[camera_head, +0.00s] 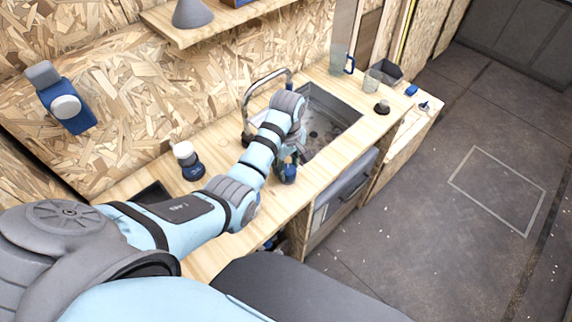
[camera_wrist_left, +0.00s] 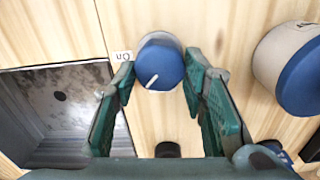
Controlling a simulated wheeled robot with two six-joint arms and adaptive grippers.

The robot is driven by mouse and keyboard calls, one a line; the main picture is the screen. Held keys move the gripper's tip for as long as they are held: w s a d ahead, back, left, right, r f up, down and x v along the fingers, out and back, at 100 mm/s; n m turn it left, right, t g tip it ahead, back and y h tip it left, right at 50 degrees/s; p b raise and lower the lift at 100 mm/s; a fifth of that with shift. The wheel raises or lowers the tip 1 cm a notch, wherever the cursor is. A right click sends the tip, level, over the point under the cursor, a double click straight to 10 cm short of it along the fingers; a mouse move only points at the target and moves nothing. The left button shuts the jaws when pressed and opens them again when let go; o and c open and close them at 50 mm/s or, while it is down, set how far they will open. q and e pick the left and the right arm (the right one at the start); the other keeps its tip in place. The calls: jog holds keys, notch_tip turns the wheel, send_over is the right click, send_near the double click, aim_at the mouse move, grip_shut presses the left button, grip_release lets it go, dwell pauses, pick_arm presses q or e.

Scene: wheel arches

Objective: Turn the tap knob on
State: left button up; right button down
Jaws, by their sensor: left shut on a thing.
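The tap knob (camera_wrist_left: 160,62) is a round blue knob with a white pointer line, set on the wooden counter next to the sink. In the left wrist view a small white label reading "On" (camera_wrist_left: 122,56) lies just left of it. My left gripper (camera_wrist_left: 163,72) has its teal fingers on either side of the knob, shut on it. In the head view my left gripper (camera_head: 289,166) is low at the counter near the sink, partly hidden by my arm. The curved metal tap (camera_head: 262,84) stands behind my wrist. My right gripper is out of view.
The sink basin (camera_head: 335,118) is sunk in the counter. A white and blue container (camera_head: 187,160) stands on the counter to the left. A glass jug (camera_head: 342,62) and a dark tray (camera_head: 386,71) stand beyond the sink. A shelf (camera_head: 190,36) juts from the wall.

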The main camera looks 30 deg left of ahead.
pick_arm(q)
jog(key=m, duration=0.4)
jog(key=shift+w+d+m, duration=0.1)
jog(key=shift+m, duration=0.2)
jog(key=m, duration=0.4)
jog(key=shift+m, duration=0.4)
jog(key=o, duration=1.2)
jog(key=shift+w, duration=0.1)
jog(key=shift+c, duration=0.2)
